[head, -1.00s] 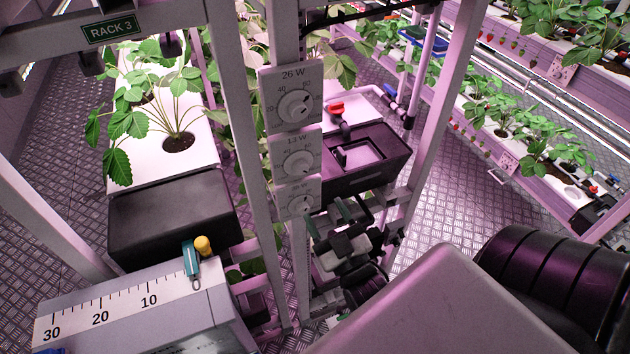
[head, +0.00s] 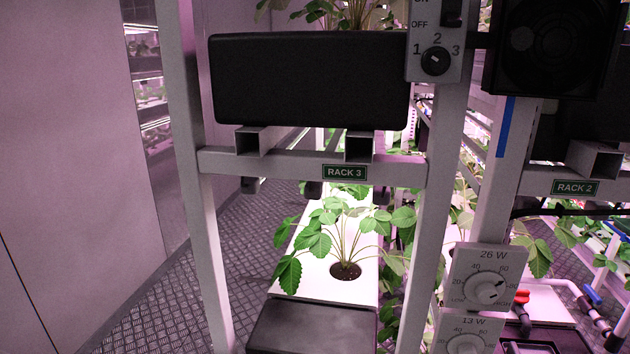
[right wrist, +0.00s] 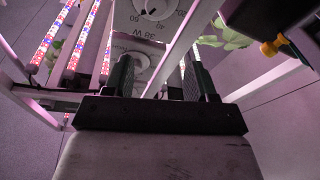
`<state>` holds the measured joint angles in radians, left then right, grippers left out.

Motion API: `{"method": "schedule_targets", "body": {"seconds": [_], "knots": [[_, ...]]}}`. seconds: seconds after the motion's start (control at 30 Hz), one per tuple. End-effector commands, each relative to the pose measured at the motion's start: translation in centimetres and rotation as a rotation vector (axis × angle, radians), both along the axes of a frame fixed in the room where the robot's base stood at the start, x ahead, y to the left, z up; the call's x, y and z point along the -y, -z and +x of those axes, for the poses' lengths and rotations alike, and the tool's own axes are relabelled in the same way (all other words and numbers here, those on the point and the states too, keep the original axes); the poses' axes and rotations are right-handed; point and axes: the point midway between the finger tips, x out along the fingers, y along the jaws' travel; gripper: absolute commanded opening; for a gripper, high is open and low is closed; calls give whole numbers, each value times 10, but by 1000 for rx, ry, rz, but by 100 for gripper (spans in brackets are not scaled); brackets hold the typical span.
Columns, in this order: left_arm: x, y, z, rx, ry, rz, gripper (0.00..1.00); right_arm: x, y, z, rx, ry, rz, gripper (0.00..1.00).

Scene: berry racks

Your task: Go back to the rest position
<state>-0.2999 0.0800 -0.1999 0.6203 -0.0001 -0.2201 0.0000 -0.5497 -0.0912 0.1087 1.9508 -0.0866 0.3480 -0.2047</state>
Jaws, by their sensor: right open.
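My right gripper (right wrist: 158,78) shows in the right wrist view, its two dark green fingers apart with nothing held between them. A grey dial panel marked 38 W (right wrist: 140,45) is beyond the fingers, with a white knob at the top of the view. I cannot tell how far the fingers are from the panel. In the head view neither gripper nor arm shows. The 26 W dial panel (head: 486,285) and the 13 W dial panel (head: 467,335) are at the lower right there.
The Rack 3 frame (head: 280,165) stands ahead with a black box (head: 310,80) above and a white plant tray (head: 310,270) behind. A switch box (head: 436,60) is at the top right. In the right wrist view, lit strips (right wrist: 55,35) and rack bars are close by.

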Motion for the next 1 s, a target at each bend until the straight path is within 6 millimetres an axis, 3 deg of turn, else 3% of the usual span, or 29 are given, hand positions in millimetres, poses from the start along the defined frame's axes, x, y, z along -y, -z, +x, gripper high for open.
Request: {"method": "schedule_targets", "body": {"seconds": [0.03,0.1,0.27,0.4,0.47,0.6,0.7,0.8,0.9,1.0], "knots": [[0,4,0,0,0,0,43,-7,40,2,-90,-21,28,57],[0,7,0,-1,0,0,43,-18,94,1,-221,-49,69,57],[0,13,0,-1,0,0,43,-41,212,-24,-532,-101,138,57],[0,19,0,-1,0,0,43,-55,308,-70,-819,-128,175,57],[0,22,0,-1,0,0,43,-57,346,-97,-947,-133,184,57],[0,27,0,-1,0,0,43,-53,418,-171,-1241,-123,185,57],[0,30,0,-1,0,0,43,-42,451,-221,-1416,-100,173,57],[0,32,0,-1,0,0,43,-31,469,-259,-1544,-77,158,57],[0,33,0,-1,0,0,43,-23,477,-281,-1616,-59,149,57],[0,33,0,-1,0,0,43,-20,479,-291,-1646,-51,145,57]]}}
